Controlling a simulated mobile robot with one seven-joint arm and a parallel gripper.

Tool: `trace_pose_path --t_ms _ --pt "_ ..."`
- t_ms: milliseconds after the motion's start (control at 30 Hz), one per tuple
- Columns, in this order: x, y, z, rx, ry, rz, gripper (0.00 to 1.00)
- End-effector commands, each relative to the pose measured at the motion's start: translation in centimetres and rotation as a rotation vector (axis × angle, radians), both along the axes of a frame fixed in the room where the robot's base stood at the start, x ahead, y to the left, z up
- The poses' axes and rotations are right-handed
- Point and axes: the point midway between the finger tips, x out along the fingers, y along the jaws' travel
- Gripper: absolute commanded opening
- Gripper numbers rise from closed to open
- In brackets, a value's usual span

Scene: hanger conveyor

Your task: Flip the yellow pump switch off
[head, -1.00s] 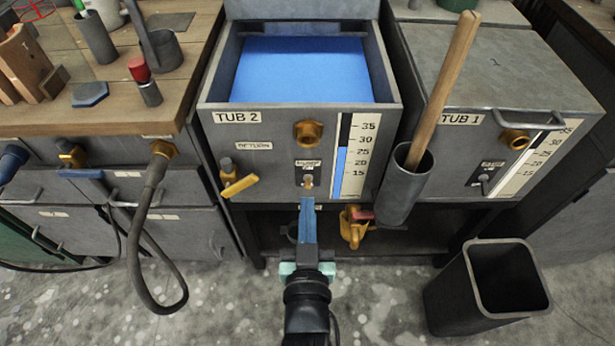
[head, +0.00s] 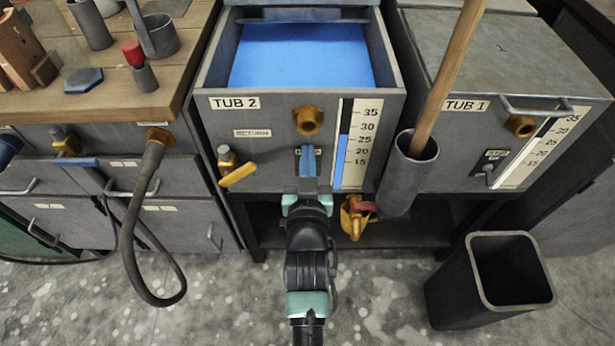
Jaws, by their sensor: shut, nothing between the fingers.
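My gripper (head: 306,152) is shut and empty, its blue fingers raised against or just in front of the lower front of TUB 2 (head: 240,120). It covers the pump switch there; only a sliver of the switch's label plate (head: 318,154) shows beside the fingertips. The switch lever is hidden, so I cannot tell its position or whether the fingers touch it. The plate sits below a brass fitting (head: 309,121) and left of the level gauge (head: 350,145).
A yellow valve handle (head: 238,175) is left of my gripper under the RETURN label. A grey holder (head: 408,175) with a wooden pole stands to the right. A yellow and red valve (head: 355,215) hangs below. TUB 1 (head: 540,125) has another small switch (head: 489,169). A bin (head: 460,290) stands on the floor.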

Motion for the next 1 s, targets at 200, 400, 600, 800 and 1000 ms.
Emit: trace_pose_path --t_ms 200,400,600,800,1000 --pt "-1.2 0.0 -3.0 -0.001 0.001 -0.001 0.00" --pt "-1.6 0.0 -3.7 0.000 0.000 -0.001 0.00" --pt "-1.7 0.0 -3.6 0.000 0.000 -0.001 0.00" --pt "-1.7 0.0 -3.7 0.000 -0.004 -0.001 0.00" --pt "-1.8 0.0 -4.2 0.000 -0.034 -0.001 0.00"
